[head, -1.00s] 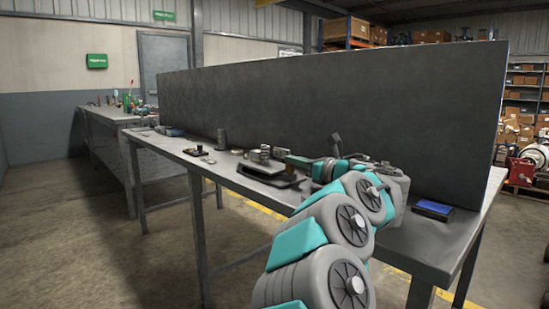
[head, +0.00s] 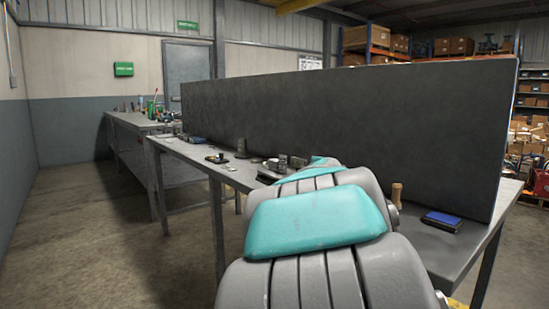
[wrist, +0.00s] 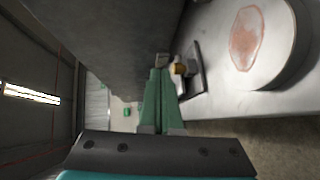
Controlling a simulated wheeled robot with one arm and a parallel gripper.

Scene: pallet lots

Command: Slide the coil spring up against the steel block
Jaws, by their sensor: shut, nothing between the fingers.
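My gripper (wrist: 159,78) shows in the wrist view with its green fingers shut and empty. A small grey piece (wrist: 162,60) is right by the fingertips; I cannot tell whether they touch or whether it is the steel block. A brass-coloured round piece (wrist: 180,68) is just right of the tips. In the head view my arm hides the gripper. Small grey metal pieces (head: 297,161) stand on the bench just beyond my arm. I cannot make out the coil spring for certain in either view.
A tall dark panel (head: 350,125) runs along the bench's back. A dark tray (wrist: 198,70) and a large round grey thing with a reddish top (wrist: 246,40) are close to the gripper. A wooden handle (head: 397,192) and a blue-topped box (head: 442,219) stand at right.

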